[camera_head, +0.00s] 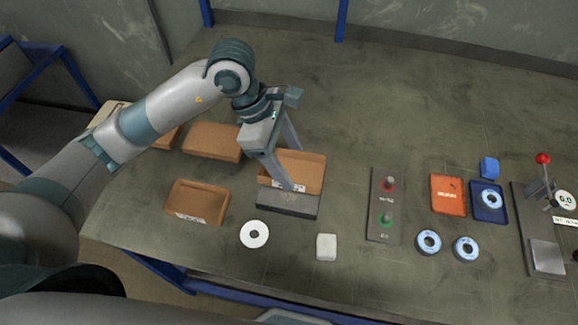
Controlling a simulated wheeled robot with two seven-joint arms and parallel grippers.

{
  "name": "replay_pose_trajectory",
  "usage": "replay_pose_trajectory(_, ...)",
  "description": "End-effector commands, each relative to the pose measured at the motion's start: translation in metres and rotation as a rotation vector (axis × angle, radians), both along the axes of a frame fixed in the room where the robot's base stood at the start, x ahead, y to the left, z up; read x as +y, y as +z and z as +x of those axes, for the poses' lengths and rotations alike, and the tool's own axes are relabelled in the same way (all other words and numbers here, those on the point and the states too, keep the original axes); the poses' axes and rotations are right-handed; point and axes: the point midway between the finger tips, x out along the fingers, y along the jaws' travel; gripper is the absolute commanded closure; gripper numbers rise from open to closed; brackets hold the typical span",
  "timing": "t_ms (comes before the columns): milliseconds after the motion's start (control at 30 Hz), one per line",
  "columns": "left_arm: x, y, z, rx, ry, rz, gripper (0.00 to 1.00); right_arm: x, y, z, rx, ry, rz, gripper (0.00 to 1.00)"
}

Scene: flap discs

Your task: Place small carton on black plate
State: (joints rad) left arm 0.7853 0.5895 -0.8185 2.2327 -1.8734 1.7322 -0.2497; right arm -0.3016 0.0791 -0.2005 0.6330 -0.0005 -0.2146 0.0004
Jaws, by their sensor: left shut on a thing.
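A small open brown carton (312,172) is at the middle of the table. My left gripper (293,172) reaches down over it from above and is shut on its wall; the near finger hides part of the carton. The black plate (288,206), a dark grey slab, lies just in front of the carton. The carton's lower edge overlaps the back of the plate in the picture. I cannot tell whether the carton rests on the plate or is held above it. My right gripper is not in view.
More brown cartons (197,202) (212,141) lie to the left. A white disc (246,235) and a white block (326,247) lie in front. To the right are a button panel (374,222), an orange tray (447,208), a blue tray (480,214), blue-white discs (429,252) and a lever device (541,185).

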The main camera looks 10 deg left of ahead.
Motion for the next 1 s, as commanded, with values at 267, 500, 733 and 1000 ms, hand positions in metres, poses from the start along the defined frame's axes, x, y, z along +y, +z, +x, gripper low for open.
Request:
replay_pose_trajectory(267,0.0,-0.028,-0.001,0.004,0.001,0.002,0.59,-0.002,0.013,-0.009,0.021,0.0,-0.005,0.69)
replay_pose_trajectory(500,0.0,-0.033,0.0,0.0,0.0,0.001,0.59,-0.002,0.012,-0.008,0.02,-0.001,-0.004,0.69)
replay_pose_trajectory(733,0.0,-0.036,0.0,0.0,0.0,0.001,0.59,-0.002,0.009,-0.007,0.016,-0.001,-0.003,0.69)
replay_pose_trajectory(1000,0.0,-0.036,0.0,0.0,0.0,0.001,0.18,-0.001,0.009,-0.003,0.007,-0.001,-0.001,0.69)
